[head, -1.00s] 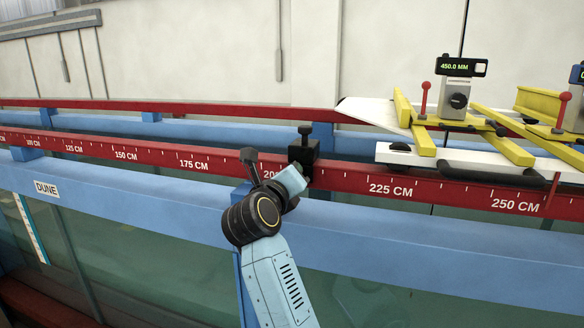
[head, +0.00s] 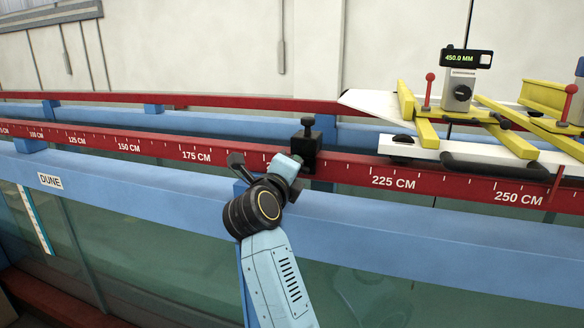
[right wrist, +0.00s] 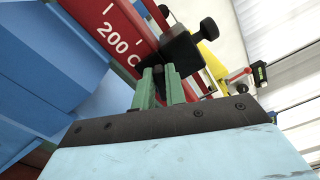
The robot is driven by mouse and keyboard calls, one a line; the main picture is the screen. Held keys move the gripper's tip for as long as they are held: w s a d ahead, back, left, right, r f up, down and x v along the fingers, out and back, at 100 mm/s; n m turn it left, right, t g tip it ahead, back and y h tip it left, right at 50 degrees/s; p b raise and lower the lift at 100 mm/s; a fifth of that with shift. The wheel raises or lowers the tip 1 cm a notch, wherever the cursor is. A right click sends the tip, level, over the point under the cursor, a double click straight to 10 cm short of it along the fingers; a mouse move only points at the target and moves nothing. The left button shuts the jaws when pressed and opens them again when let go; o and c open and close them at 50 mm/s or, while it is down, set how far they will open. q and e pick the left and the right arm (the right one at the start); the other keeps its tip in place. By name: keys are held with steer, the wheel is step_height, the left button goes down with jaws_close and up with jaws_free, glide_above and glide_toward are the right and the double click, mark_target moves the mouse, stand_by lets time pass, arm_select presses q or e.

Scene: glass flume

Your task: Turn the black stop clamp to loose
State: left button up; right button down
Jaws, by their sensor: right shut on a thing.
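The black stop clamp (head: 305,150) sits on the red rail just left of the 225 CM mark, with a knob (head: 307,124) standing up on top. In the right wrist view the clamp (right wrist: 182,52) is straight ahead, beside the 200 CM mark. My right gripper (right wrist: 163,74) has its green fingers close together at the clamp's near side, shut on a dark part of it. The fingers hide most of that part, so its angle cannot be told. In the head view my wrist covers the fingertips. My left gripper is not in view.
The red rail (head: 345,174) with a centimetre scale runs along the blue flume beam (head: 400,235). A white carriage (head: 440,155) with yellow bars and a 450.0 MM display (head: 461,58) stands right of the clamp. A second red rail (head: 230,101) runs behind.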

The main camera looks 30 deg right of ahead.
steer(key=c, duration=1.4)
jaws_free()
steer(key=shift+c, duration=0.2)
steer(key=shift+a, duration=0.1)
steer(key=b+v, duration=0.2)
steer(key=v, duration=0.5)
steer(key=shift+s, duration=0.2)
steer(key=shift+a, duration=0.1)
